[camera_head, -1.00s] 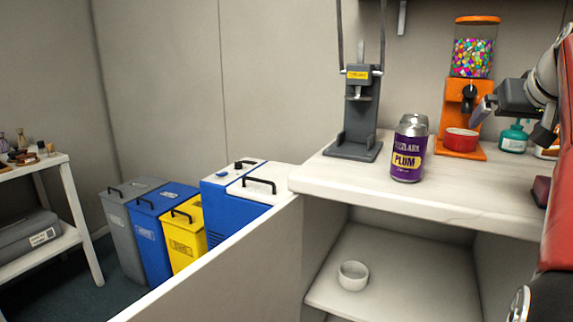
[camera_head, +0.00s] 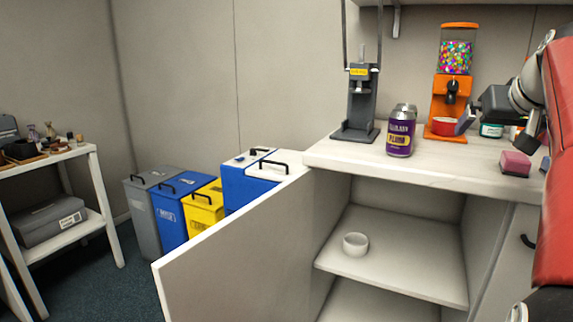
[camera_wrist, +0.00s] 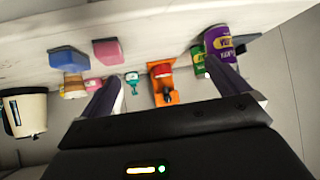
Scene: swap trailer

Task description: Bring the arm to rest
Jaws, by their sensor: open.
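My gripper (camera_head: 466,121) hangs in the air at the right of the head view, in front of the orange candy dispenser and above the counter. In the wrist view my gripper (camera_wrist: 163,82) has its two fingers wide apart with nothing between them. My arm runs from it to the right edge of the head view, partly behind a red part of my body.
A purple can (camera_head: 400,131) stands on the white counter (camera_head: 430,172), near a grey press (camera_head: 361,105) and the dispenser (camera_head: 459,60). Below, a cabinet door (camera_head: 235,255) stands open, with a white bowl (camera_head: 355,244) inside. Bins (camera_head: 206,207) stand left.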

